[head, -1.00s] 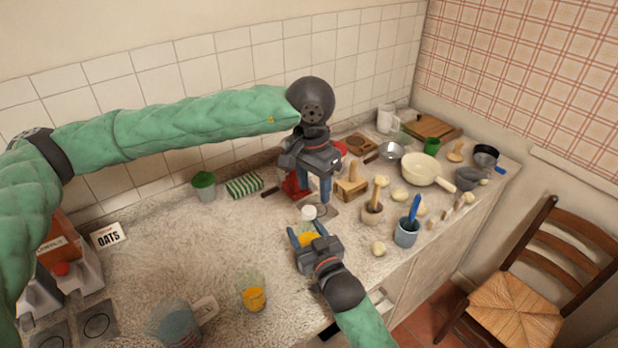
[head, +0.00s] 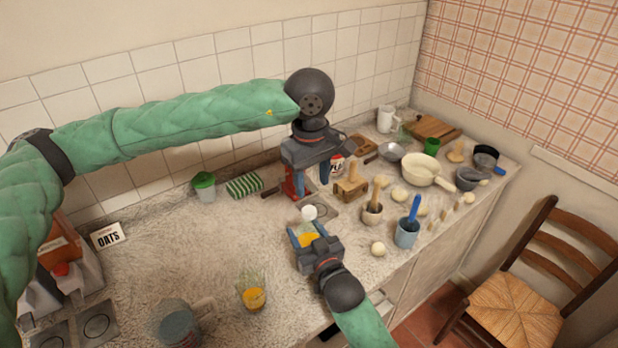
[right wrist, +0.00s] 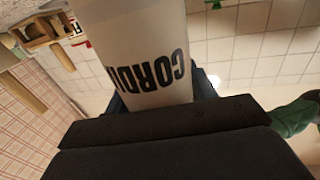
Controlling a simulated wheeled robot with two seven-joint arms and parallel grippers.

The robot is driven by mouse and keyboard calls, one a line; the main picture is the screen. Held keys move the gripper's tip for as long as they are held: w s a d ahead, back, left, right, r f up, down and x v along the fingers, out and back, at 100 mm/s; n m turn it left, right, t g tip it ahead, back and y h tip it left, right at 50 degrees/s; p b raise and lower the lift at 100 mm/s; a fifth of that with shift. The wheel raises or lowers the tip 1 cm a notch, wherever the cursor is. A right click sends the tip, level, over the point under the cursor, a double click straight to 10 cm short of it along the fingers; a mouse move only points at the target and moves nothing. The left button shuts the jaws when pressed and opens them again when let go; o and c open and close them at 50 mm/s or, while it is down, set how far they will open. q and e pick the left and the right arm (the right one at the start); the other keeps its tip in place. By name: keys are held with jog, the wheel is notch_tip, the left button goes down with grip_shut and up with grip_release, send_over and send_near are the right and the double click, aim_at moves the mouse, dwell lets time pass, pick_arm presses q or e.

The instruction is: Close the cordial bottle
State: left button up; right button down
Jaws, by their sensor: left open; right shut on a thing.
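The cordial bottle (head: 309,239) stands near the front of the counter, with orange contents showing in the head view. My right gripper (head: 306,237) is shut around its body. In the right wrist view, the pale bottle (right wrist: 155,50) with dark CORDIAL lettering fills the space between the fingers. A white piece (head: 309,212) shows at the bottle's top; I cannot tell whether it is a seated cap or the bare neck. My left gripper (head: 312,184) is open, pointing down above and behind the bottle, apart from it. I see nothing between its fingers.
A red object (head: 291,184) stands by the left gripper's fingers. A wooden block (head: 351,188), mortar (head: 372,213) and blue cup (head: 407,233) stand to the right. A glass with orange liquid (head: 254,298) and a jug (head: 178,325) stand front left.

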aim_at(309, 210)
pick_arm(q)
jog(key=n, duration=0.5)
jog(key=shift+a+r+n, duration=0.1)
jog(key=shift+n, duration=0.2)
jog(key=n, duration=0.5)
jog(key=shift+a, duration=0.1)
jog(key=n, duration=0.5)
jog(key=shift+a+n, duration=0.1)
jog(key=shift+n, duration=0.3)
jog(key=n, duration=0.6)
jog(key=shift+f, duration=4)
jog(key=shift+c, duration=0.2)
